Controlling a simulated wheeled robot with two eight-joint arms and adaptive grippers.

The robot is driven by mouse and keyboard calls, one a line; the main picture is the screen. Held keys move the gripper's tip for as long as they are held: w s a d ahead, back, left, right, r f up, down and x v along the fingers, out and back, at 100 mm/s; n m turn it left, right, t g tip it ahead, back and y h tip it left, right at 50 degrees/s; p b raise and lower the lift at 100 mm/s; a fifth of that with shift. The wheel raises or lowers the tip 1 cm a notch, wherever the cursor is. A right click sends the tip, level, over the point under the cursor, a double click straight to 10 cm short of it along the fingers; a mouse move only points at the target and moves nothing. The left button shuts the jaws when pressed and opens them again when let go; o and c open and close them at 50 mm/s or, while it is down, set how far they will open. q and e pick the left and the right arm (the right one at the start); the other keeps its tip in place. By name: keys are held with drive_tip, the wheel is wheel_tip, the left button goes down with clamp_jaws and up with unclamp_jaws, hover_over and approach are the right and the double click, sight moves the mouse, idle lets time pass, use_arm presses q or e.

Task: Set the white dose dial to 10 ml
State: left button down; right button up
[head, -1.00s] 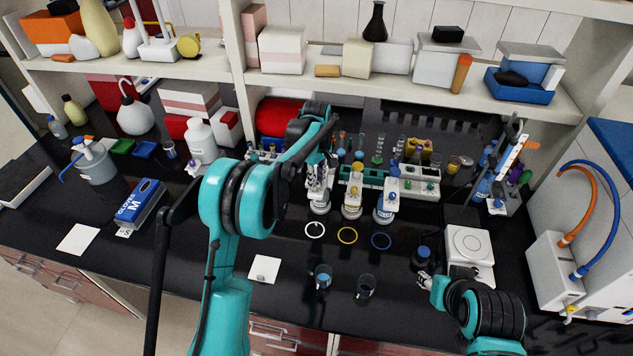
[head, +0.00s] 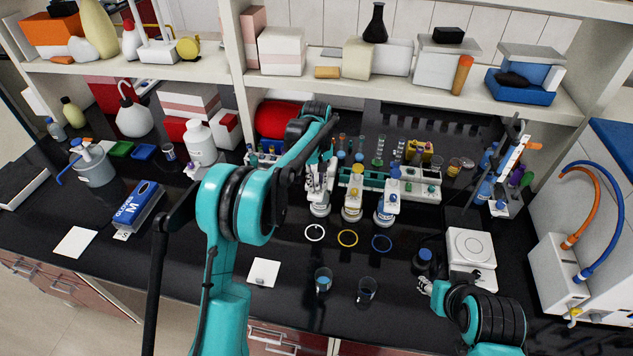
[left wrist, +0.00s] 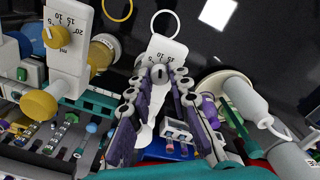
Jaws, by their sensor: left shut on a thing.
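The white-marked dispenser bottle (head: 320,210) stands on the black bench behind the white ring (head: 314,232). In the left wrist view its white head (left wrist: 168,48) carries dark scale marks, with 5, 10 and 15 readable. My left gripper (head: 319,182) is at the top of this dispenser. In the left wrist view my left gripper (left wrist: 158,80) has its fingers closed around the white dose dial (left wrist: 158,73). The fingers partly hide the dial, and I cannot read its setting. My right gripper (head: 424,284) is low over the bench at the right; its jaws are too small to judge.
The yellow dispenser (head: 353,203) and blue dispenser (head: 386,207) stand close to the right. Two beakers (head: 323,280) (head: 367,290) stand in front. A dark bottle (head: 422,264) and a balance (head: 470,245) are near my right gripper. A tube rack (head: 418,190) is behind.

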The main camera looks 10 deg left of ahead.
sight(316, 184)
use_arm(q)
drive_tip(key=shift+r, duration=0.1)
drive_tip(key=c, duration=1.4)
unclamp_jaws()
wheel_tip(316, 184, up, 12)
